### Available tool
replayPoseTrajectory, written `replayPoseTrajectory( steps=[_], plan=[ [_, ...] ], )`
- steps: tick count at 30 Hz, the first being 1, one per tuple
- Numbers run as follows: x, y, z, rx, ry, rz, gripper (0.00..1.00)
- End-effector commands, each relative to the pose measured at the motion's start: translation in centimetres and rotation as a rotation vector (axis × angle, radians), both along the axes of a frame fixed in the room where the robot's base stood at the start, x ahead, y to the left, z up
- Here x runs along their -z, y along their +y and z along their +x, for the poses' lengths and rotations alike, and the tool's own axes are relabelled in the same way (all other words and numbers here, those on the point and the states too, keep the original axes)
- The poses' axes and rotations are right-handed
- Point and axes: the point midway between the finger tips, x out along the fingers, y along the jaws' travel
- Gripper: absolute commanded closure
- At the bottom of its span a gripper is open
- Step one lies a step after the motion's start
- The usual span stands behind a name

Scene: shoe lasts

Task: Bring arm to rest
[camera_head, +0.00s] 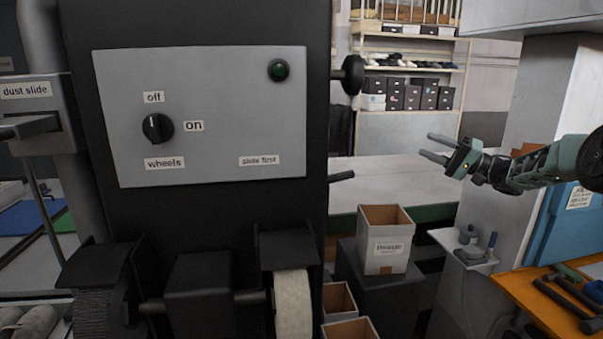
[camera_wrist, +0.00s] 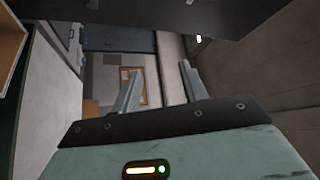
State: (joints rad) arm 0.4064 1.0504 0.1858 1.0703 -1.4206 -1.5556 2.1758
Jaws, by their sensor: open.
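My gripper (camera_head: 431,147) is at the right of the head view, held out in the air with its fingers pointing left. Its two fingers stand apart with nothing between them. My arm reaches in from the right edge. In the wrist view my gripper (camera_wrist: 160,92) shows both fingers spread and empty, with a grey wall and floor beyond them. It touches nothing that I can see.
A black machine with a grey panel (camera_head: 220,110), a knob (camera_head: 158,128) and wheels (camera_head: 292,303) fills the left. A cardboard box (camera_head: 385,240) stands right of it. An orange bench (camera_head: 530,300) with tools is at lower right. A shoe shelf (camera_head: 408,65) is behind.

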Motion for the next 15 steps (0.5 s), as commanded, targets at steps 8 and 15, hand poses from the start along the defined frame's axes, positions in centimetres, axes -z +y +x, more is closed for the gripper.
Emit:
replayPoseTrajectory(
  steps=[8,15],
  plan=[
    [-2.2,2.3,2.4,0.321,-0.082,-0.12,0.57],
    [-1.2,2.8,1.2,0.726,-0.061,-0.492,0.57]
  ],
)
